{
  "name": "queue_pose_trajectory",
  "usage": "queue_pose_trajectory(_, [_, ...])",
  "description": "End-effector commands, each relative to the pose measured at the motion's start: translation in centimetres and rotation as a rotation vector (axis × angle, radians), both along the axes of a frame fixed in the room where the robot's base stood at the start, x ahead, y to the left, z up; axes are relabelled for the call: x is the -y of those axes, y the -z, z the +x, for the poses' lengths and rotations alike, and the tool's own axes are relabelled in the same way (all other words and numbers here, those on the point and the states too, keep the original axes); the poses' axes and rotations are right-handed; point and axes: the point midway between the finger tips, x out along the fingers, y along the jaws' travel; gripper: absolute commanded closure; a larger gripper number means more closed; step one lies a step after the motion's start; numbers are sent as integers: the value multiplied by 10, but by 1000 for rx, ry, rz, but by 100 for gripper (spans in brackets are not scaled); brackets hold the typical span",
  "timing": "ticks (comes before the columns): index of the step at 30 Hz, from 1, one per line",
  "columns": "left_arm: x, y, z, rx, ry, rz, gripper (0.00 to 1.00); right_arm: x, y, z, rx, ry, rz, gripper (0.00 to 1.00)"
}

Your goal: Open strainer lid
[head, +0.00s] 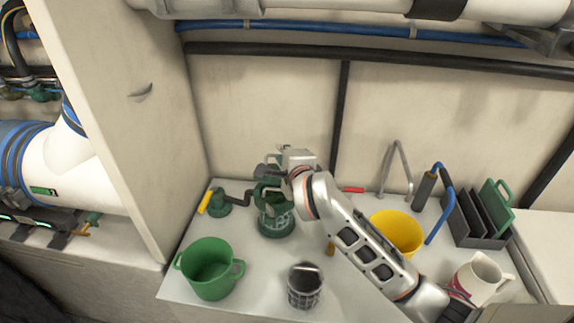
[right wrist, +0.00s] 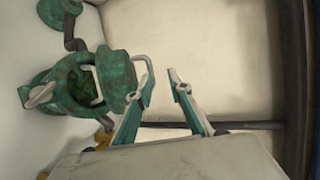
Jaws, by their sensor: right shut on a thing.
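The green strainer (head: 276,225) stands on the white counter near the back wall, with a clear ribbed lower part. In the right wrist view its mottled green body (right wrist: 62,92) shows a dark opening. The green lid (right wrist: 118,78) sits tilted at the side of that opening, with a pale wire handle (right wrist: 147,62) on it. My right gripper (right wrist: 160,78) is at the lid's handle, shut on it; a gap shows between the fingertips. In the head view my right gripper (head: 274,176) is above the strainer, and my wrist partly hides the lid. My left gripper is not in view.
A green pot (head: 208,270) and a dark mesh basket (head: 304,288) stand in front of the strainer. A yellow-handled valve (head: 215,203) is left of it. A yellow bucket (head: 397,233), a white jug (head: 481,279) and a dark rack (head: 478,225) stand at right. Pipes run along the wall above.

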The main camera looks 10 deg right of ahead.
Motion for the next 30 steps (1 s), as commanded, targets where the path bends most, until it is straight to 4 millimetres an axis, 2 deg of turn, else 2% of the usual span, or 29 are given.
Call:
queue_pose_trajectory(1, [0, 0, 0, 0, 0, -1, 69, 0, -10, -11, 12, -4, 3, 86])
queue_pose_trajectory(6, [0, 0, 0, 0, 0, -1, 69, 1, -18, -44, 3, -6, 6, 86])
queue_pose_trajectory(12, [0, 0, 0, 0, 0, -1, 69, 2, -24, -70, -4, -7, 7, 86])
queue_pose_trajectory(17, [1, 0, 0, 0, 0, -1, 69, 2, -25, -78, -7, -8, 7, 86])
queue_pose_trajectory(24, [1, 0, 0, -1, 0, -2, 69, 2, -25, -78, -9, -8, 7, 86])
queue_pose_trajectory(26, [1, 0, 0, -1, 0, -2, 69, 2, -25, -78, -10, -7, 9, 99])
queue_pose_trajectory(30, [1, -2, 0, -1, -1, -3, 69, 9, -25, -80, -12, 36, 71, 100])
